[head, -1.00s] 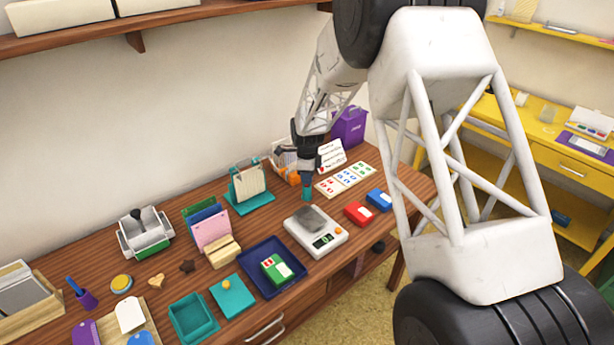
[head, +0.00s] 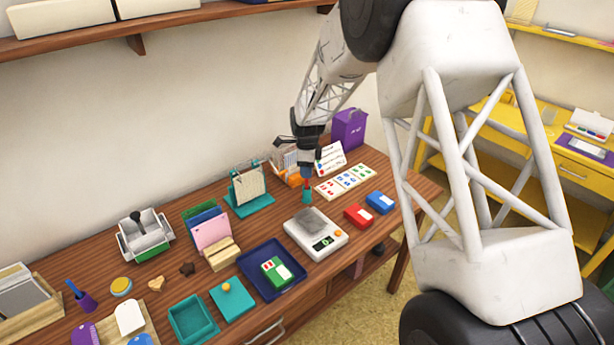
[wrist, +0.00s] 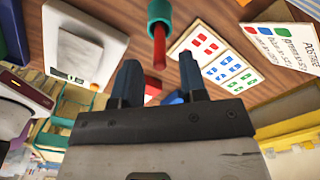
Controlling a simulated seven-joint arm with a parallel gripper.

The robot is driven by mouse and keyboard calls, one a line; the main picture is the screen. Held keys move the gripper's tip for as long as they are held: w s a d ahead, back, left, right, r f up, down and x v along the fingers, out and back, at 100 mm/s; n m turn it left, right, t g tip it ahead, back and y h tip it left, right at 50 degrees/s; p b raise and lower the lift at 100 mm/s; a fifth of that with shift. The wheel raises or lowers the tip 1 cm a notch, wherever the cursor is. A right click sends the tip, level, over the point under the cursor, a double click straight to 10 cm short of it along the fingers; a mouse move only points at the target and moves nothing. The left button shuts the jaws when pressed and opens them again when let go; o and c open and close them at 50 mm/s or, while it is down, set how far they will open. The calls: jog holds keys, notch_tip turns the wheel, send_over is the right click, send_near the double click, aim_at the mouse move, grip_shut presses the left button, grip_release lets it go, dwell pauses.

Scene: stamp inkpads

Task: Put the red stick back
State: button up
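The red stick (wrist: 159,46) stands in the teal cup (wrist: 160,12) in the wrist view, one end inside the cup and the other end pointing toward my gripper. The teal cup (head: 307,195) also shows in the head view, on the table behind the scale. My gripper (wrist: 160,75) is open, its two dark fingers apart with the free end of the stick near the gap between their tips. In the head view my gripper (head: 309,172) is just above the cup. The stick cannot be made out clearly there.
A red inkpad (head: 358,215) and a blue inkpad (head: 380,202) lie to the right. A stamped card (head: 345,181) and a text sign (head: 330,157) are close behind.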

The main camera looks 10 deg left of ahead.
notch_tip(320, 180, up, 8)
jog(key=shift+f, duration=0.1)
dwell(0.4)
dwell(0.6)
jog(key=s+d+r+n+t, duration=0.1)
jog(key=s+d+r+n, duration=0.3)
jog(key=s+d+r, duration=0.6)
jog(key=s+d+r+n, duration=0.4)
jog(key=s+d+r, duration=0.35)
jog(key=s, duration=0.45)
jog(key=s+d+n, duration=0.3)
jog(key=s, duration=0.6)
jog(key=s+d+n+t, duration=0.1)
jog(key=s+d+n, duration=0.2)
jog(key=s, duration=0.7)
jog(key=s+d+f+n, duration=0.1)
jog(key=s+d+n, duration=0.2)
jog(key=s, duration=0.7)
jog(key=shift+d+n+t, duration=0.3)
jog(key=shift+d+n, duration=0.1)
jog(key=shift+d, duration=0.65)
